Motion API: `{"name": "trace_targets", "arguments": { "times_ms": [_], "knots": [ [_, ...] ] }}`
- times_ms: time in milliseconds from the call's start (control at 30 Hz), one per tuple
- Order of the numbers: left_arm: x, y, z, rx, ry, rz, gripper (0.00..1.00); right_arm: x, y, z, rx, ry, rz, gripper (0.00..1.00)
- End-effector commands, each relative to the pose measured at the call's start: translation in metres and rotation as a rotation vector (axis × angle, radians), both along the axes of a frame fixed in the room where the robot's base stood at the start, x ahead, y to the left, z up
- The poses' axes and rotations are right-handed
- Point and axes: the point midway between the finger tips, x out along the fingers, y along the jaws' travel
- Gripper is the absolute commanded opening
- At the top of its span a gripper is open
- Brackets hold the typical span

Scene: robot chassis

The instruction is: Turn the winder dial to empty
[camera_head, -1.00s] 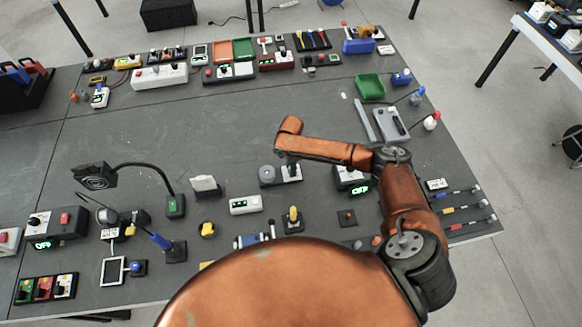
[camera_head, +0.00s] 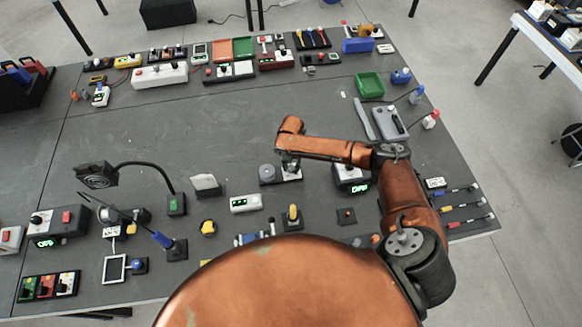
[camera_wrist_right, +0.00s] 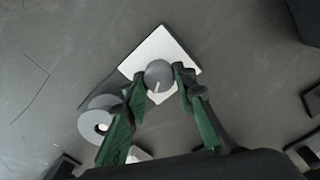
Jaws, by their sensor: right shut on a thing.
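The winder stands near the middle of the table, with a grey spool (camera_head: 267,171) on its left and a white plate (camera_head: 297,175) on its right. In the right wrist view its round grey dial (camera_wrist_right: 158,76) sits on the white plate (camera_wrist_right: 182,50), with a pale pointer mark toward the lower part of its face. My right gripper (camera_head: 290,166) is over the plate. In the wrist view its green-padded fingers (camera_wrist_right: 160,84) are shut on the dial, one on each side. No label reading empty is legible. My left gripper is not in view.
A display box reading OFF (camera_head: 352,178) stands just right of the winder. A white box with a green display (camera_head: 245,203) and a yellow-handled lever (camera_head: 292,217) stand in front. The table middle behind the winder is clear.

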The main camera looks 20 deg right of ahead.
Motion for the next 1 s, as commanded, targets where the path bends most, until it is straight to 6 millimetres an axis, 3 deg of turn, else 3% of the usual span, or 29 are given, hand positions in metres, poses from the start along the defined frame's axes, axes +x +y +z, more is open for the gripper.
{"name": "trace_targets", "arguments": {
  "times_ms": [400,1000],
  "knots": [
    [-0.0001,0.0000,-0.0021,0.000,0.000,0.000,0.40,0.0004,-0.0010,0.0009,-0.001,-0.001,0.222,0.01],
    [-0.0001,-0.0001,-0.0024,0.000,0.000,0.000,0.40,0.0006,-0.0010,0.0013,0.000,-0.002,0.268,0.01]
  ]
}}
